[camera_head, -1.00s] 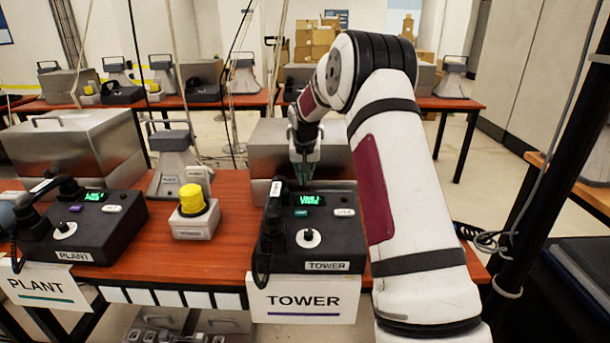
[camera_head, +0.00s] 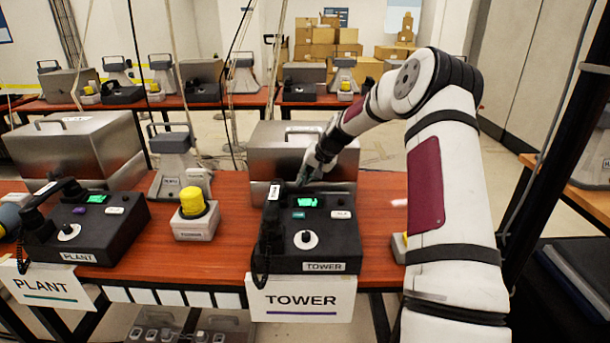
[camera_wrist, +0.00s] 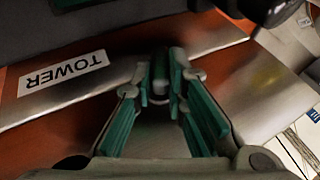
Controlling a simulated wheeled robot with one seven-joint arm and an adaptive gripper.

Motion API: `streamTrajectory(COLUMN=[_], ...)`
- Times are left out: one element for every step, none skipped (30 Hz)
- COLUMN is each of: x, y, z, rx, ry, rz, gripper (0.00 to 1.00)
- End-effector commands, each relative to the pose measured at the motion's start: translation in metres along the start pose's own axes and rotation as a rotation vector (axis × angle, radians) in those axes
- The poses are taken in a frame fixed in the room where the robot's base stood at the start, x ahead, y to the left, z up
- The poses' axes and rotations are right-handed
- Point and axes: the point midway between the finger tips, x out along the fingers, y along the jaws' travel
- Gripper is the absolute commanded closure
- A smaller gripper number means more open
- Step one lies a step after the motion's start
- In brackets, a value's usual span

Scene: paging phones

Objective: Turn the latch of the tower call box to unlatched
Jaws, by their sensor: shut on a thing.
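The tower call box (camera_head: 325,160) is a brushed steel case behind the black tower phone (camera_head: 330,240). Its front carries a white TOWER tag, clear in the wrist view (camera_wrist: 63,73). My gripper (camera_head: 302,180) reaches in from the right, tilted, at the lower front of the case, just above the back of the phone. In the wrist view, my gripper (camera_wrist: 160,80) has its green-padded fingers closed together on a small grey latch (camera_wrist: 159,72) at the case front. The fingers cover much of the latch, and I cannot tell its turned position.
The tower phone's handset (camera_head: 270,225) lies close left of my gripper. A yellow-topped beacon (camera_head: 193,205), a grey horn unit (camera_head: 178,165) and the plant phone (camera_head: 85,225) stand further left. Red table (camera_head: 380,205) shows bare right of the case.

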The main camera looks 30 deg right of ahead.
Motion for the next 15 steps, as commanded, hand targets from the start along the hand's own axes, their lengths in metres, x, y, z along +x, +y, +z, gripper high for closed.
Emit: streamTrajectory(x=[-0.0018,-0.0014,-0.0011,-0.0007,-0.0006,-0.0001,0.0001,0.0007,0.0009,0.0014,0.0018,0.0023,0.0027,0.0029,0.0035], y=[0.0049,0.0053,0.0058,0.0065,0.0073,0.0080,0.0082,0.0083,0.0090,0.0096,0.0099,0.0105,0.0110,0.0109,0.0118], z=[-0.0006,-0.0004,-0.0003,-0.0001,-0.0002,0.0000,0.0000,0.0003,0.0001,0.0002,0.0003,0.0003,0.0004,0.0004,0.0007], rx=[0.026,0.038,0.051,0.063,0.075,0.089,0.099,0.110,0.124,0.136,0.145,0.160,0.171,0.180,0.195], ry=[0.001,0.000,0.000,0.000,0.000,0.000,0.000,0.000,0.000,0.000,0.001,0.001,0.001,0.001,0.001], rz=[-0.042,-0.069,-0.104,-0.131,-0.157,-0.192,-0.219,-0.246,-0.281,-0.308,-0.334,-0.369,-0.394,-0.420,-0.453], gripper=[1.00,1.00,1.00,1.00,1.00,1.00,1.00,1.00,1.00,1.00,1.00,1.00,1.00,1.00,1.00])
